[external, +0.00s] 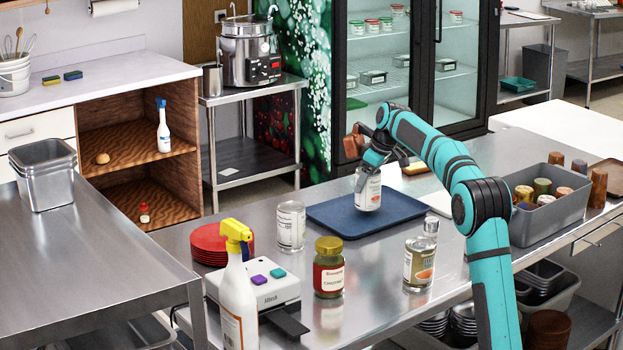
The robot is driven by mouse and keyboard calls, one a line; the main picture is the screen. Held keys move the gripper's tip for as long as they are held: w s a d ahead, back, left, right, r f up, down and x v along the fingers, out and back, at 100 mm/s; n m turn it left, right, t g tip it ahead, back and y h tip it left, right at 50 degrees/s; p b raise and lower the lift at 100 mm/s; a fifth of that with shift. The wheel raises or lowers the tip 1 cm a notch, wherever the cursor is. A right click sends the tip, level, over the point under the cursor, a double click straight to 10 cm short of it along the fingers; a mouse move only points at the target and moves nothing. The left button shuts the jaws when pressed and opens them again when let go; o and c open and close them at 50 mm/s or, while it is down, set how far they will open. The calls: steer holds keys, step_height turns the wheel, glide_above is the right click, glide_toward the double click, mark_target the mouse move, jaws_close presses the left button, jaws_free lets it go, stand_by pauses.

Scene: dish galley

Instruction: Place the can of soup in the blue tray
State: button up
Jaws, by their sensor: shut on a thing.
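The soup can (368,190) is a silver can with a pale label. My gripper (370,172) is shut on the upper part of this can from above. The can's base looks at or just above the tray surface; I cannot tell if it touches. The blue tray lies flat on the steel counter and holds nothing else that I can see. My gripper hides the can's top.
Another can (291,227) stands left of the tray. A jar (328,267) and a labelled can (418,263) stand in front. Red plates (221,244), a scale (262,284) and a yellow-topped spray bottle (238,290) are at left. A grey bin (545,221) of jars is at right.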

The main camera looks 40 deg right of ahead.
steer(key=shift+f, duration=1.05)
steer(key=o, duration=1.3)
steer(key=shift+f, duration=0.1)
steer(key=v, duration=1.2)
